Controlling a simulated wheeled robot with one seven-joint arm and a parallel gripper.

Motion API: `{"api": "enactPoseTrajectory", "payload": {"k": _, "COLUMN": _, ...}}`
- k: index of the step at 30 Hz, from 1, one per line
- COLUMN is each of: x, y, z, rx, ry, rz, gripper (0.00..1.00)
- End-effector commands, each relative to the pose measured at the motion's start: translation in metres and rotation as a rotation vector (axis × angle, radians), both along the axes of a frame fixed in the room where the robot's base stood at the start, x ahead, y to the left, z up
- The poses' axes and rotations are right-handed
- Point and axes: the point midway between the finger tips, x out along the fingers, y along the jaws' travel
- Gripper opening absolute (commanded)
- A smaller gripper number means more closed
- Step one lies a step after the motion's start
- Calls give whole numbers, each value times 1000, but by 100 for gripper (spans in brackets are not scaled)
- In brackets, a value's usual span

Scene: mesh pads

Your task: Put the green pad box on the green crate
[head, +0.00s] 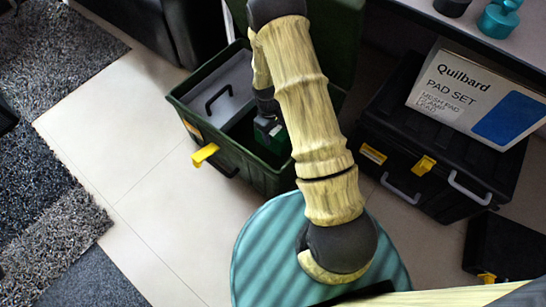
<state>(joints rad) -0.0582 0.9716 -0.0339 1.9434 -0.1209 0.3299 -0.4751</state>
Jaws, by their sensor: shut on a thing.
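The green crate (181,107) is an open dark green toolbox on the floor, with a yellow latch on its front. My gripper (267,122) points down inside the crate's outline, over its right-hand part. It is shut on a small dark green box (281,143), which I take for the green pad box. My arm covers part of this box and the crate's right side. The box's underside is hidden, so I cannot tell whether it touches the crate.
A grey tray with a black handle (218,98) fills the crate's left part. At right, a white and blue Quilbard pad set box (478,98) lies on a black toolbox (405,187). A tabletop is above it. Tiled floor (140,150) is clear at left, beside grey rugs (60,60).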

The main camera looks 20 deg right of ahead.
Motion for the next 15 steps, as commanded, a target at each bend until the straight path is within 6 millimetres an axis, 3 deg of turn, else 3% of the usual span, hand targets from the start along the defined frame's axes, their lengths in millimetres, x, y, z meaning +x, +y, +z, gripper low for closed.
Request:
{"api": "enactPoseTrajectory", "payload": {"k": 4, "x": 0, "y": 0, "z": -14, "rx": 0, "ry": 1, "rz": 0, "gripper": 19}}
{"api": "enactPoseTrajectory", "payload": {"k": 10, "x": 0, "y": 0, "z": -51, "rx": 0, "ry": 0, "rz": -1, "gripper": 19}}
{"api": "enactPoseTrajectory", "payload": {"k": 15, "x": 0, "y": 0, "z": -64, "rx": 0, "ry": -1, "rz": -1, "gripper": 19}}
